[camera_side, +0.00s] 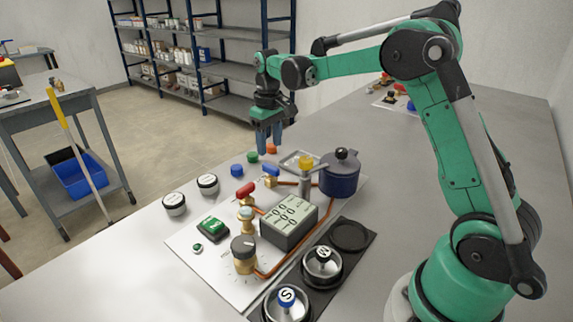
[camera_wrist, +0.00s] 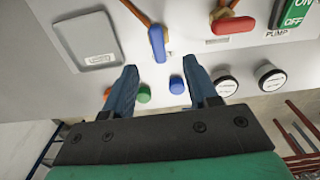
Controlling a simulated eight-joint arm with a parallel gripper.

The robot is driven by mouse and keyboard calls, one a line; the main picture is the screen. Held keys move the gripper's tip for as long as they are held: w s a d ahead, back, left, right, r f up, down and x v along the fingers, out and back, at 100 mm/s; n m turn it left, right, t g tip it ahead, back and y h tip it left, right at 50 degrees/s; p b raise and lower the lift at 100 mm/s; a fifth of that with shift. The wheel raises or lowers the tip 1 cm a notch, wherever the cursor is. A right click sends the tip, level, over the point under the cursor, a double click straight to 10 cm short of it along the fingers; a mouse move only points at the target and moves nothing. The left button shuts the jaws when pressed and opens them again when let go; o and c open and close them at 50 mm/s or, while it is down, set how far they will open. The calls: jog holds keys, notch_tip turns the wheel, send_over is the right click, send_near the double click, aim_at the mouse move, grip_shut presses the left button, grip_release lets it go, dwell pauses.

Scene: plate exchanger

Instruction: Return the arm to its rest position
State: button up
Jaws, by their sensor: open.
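My gripper (camera_side: 269,150) hangs from my green arm, pointing down, above the far edge of the panel area. Its two blue fingers are apart with nothing between them; they also show in the wrist view (camera_wrist: 160,70). Below it near the fingertips are a blue cap (camera_side: 237,170), a green cap (camera_side: 253,157) and an orange cap (camera_side: 271,149). In the wrist view the blue cap (camera_wrist: 177,85) and the green cap (camera_wrist: 144,94) show between the fingers, while the orange one is mostly hidden by the left finger.
The panel (camera_side: 190,246) carries a red-handled valve (camera_side: 245,190), a blue-handled valve (camera_side: 271,170), a grey display box (camera_side: 289,222) and a green pump switch (camera_side: 213,229). A dark blue pot (camera_side: 340,178) stands at its right. Two white-topped round pieces (camera_side: 174,203) lie left. The air around my gripper looks free.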

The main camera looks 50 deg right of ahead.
jog(key=s+a+r+t, duration=0.3)
jog(key=s+a+r, duration=0.3)
jog(key=s, duration=0.1)
jog(key=s+a+f+t, duration=0.2)
jog(key=s+a+t, duration=0.2)
jog(key=s, duration=0.4)
jog(key=shift+a+f, duration=0.15)
jog(key=shift+a, duration=0.2)
